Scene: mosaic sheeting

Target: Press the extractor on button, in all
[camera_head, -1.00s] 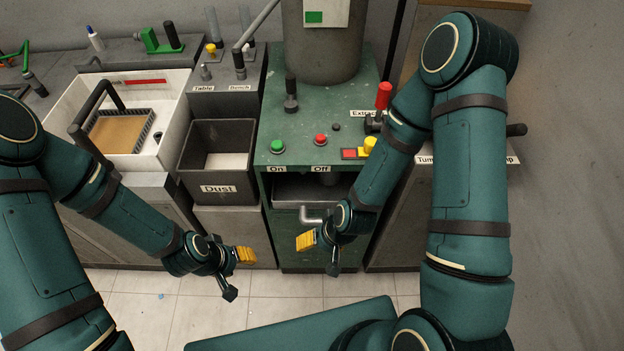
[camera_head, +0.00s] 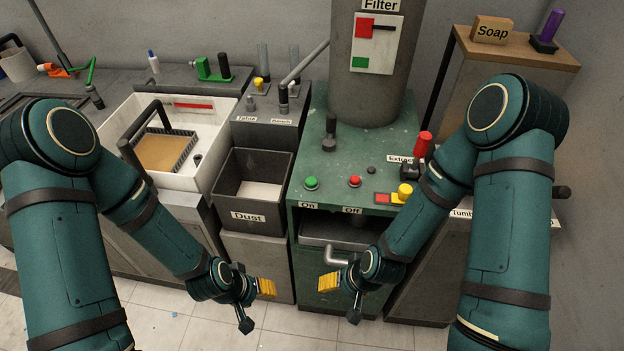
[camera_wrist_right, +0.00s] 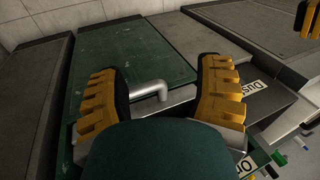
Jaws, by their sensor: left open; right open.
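The green extractor on button (camera_head: 311,183), above an "On" label, sits at the front left of the green cabinet top (camera_head: 340,160). A red button (camera_head: 354,182) above an "Off" label is to its right. My left gripper (camera_head: 266,288) is open and empty, low in front of the cabinets and left of the green cabinet. My right gripper (camera_head: 328,283) is open and empty in front of the green cabinet, below the buttons. In the right wrist view, the yellow fingers of my right gripper (camera_wrist_right: 157,95) stand apart with nothing between them. Neither gripper touches a button.
A grey bin marked Dust (camera_head: 247,188) stands left of the green cabinet. A tall grey filter drum (camera_head: 370,80) rises behind the buttons. A yellow knob (camera_head: 404,191) and red-handled lever (camera_head: 423,142) are at right, near my right forearm. A pipe handle (camera_head: 338,257) sticks out below.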

